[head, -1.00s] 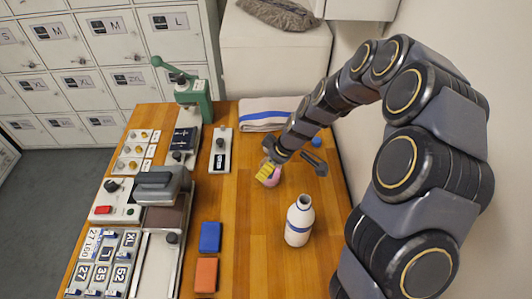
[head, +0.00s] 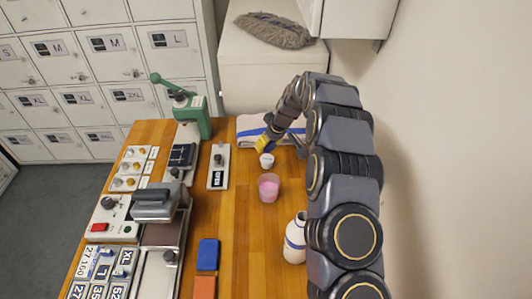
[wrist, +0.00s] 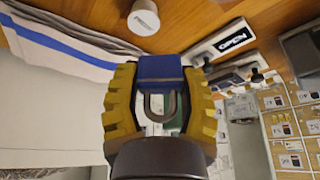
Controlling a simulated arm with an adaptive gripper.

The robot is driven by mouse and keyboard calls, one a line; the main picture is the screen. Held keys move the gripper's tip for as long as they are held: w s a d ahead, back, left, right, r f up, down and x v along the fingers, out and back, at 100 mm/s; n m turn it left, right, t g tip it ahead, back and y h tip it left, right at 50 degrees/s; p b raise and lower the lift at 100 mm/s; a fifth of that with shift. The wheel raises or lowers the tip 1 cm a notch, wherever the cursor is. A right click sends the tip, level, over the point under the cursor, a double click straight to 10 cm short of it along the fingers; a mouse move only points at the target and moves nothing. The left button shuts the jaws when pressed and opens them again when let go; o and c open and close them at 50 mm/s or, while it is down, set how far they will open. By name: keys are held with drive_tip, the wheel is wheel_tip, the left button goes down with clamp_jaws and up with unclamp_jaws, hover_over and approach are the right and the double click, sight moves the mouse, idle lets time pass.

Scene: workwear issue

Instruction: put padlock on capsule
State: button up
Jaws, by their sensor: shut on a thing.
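My gripper (head: 263,145) is shut on a blue padlock (wrist: 160,68). In the wrist view the padlock's blue body and grey shackle sit between the yellow fingers (wrist: 160,100). In the head view the padlock is hard to make out at the gripper. A small white round piece with a dark label, which looks like the capsule (head: 267,160), stands on the table just below the gripper in the picture. It also shows at the top of the wrist view (wrist: 143,18), apart from the padlock.
A pink cup (head: 268,188) and a white bottle (head: 294,240) stand nearer on the table. A striped towel (head: 250,128) lies at the back. The OPEN sign plate (head: 218,167) and green press (head: 190,112) are left. Blue (head: 207,254) and orange (head: 204,287) blocks lie in front.

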hover_over(264, 157)
drive_tip(key=f, duration=0.5)
drive_tip(key=shift+s+d, duration=0.3)
drive_tip(key=shift+f, duration=1.55)
drive_tip(key=shift+f, duration=0.15)
drive_tip(key=o, duration=1.1)
drive_tip(key=shift+c, duration=0.2)
drive_tip(key=v, duration=1.2)
drive_tip(key=shift+r, duration=0.25)
